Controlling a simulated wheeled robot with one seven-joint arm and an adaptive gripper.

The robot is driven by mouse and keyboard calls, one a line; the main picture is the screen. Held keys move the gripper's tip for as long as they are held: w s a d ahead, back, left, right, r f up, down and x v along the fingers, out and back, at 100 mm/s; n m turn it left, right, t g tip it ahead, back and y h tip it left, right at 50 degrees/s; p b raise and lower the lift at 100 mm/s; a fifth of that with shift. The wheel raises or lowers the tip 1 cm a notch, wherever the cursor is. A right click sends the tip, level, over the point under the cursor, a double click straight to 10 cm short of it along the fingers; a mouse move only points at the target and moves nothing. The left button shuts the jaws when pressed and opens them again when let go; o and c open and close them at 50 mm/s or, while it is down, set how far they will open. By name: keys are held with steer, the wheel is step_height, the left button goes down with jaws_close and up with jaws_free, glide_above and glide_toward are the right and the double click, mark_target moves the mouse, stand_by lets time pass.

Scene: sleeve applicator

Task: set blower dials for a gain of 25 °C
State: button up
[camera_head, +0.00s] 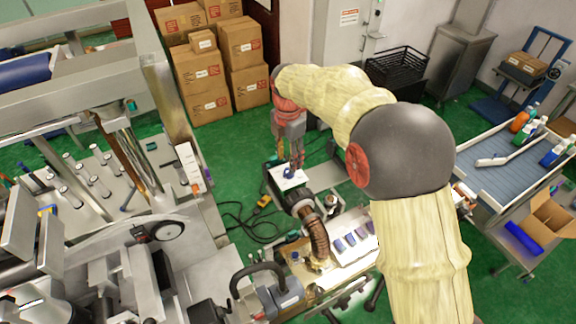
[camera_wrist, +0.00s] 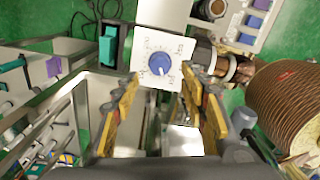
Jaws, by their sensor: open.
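A blue dial (camera_wrist: 160,64) with a light pointer mark sits on a white square scale plate (camera_wrist: 172,44) in the wrist view. The scale's figures are too small to read. In the head view the same dial (camera_head: 290,173) sits on the white top of the blower box (camera_head: 280,182). My gripper (camera_wrist: 160,108) is open, with one orange-padded finger on each side below the dial in the picture. Nothing is between the fingers. In the head view my gripper (camera_head: 291,160) points down above the dial. A teal rocker-like part (camera_wrist: 108,46) sits left of the plate. I see only one dial clearly.
A ribbed brown hose (camera_head: 318,240) runs from the blower's right side. A panel with purple pieces (camera_head: 350,240) stands beside it. Machine frames crowd the left (camera_head: 160,110).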

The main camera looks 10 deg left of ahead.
steer(key=shift+f+p, duration=0.45)
steer(key=shift+f, duration=2)
steer(key=c, duration=0.3)
steer(key=c, duration=0.8)
jaws_close()
